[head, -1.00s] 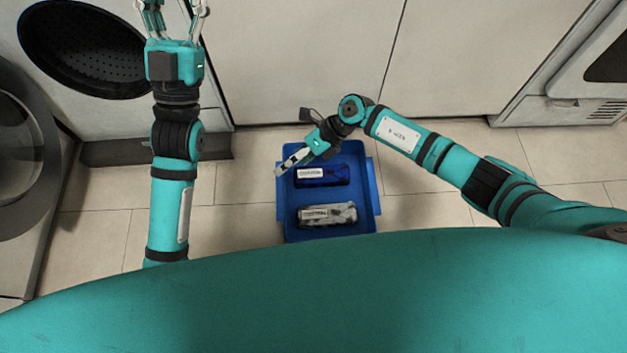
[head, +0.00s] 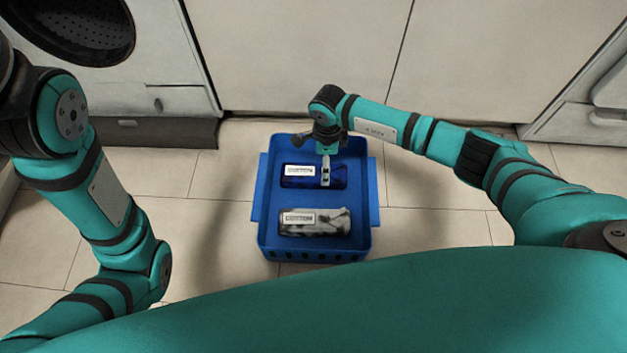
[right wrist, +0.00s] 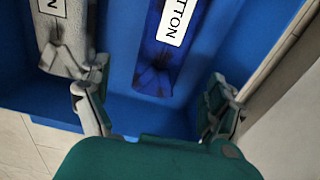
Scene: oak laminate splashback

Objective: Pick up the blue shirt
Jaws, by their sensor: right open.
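The blue shirt (head: 300,182) is a dark blue folded bundle with a white label, lying in the upper part of a blue basket (head: 262,215) on the floor. It also shows in the right wrist view (right wrist: 155,75), with part of its label reading "TTON". My right gripper (head: 326,182) points down over the shirt's right part in the head view. In the right wrist view the right gripper (right wrist: 155,105) is open, its fingers apart on either side of the shirt's near end, with nothing between them gripped. My left gripper is out of the head view; only its arm shows at left.
A grey-white folded garment (head: 315,228) with a white label lies in the lower part of the basket, also in the right wrist view (right wrist: 68,55). White cabinet fronts (head: 300,55) stand behind the basket. Tiled floor (head: 430,225) is clear on both sides.

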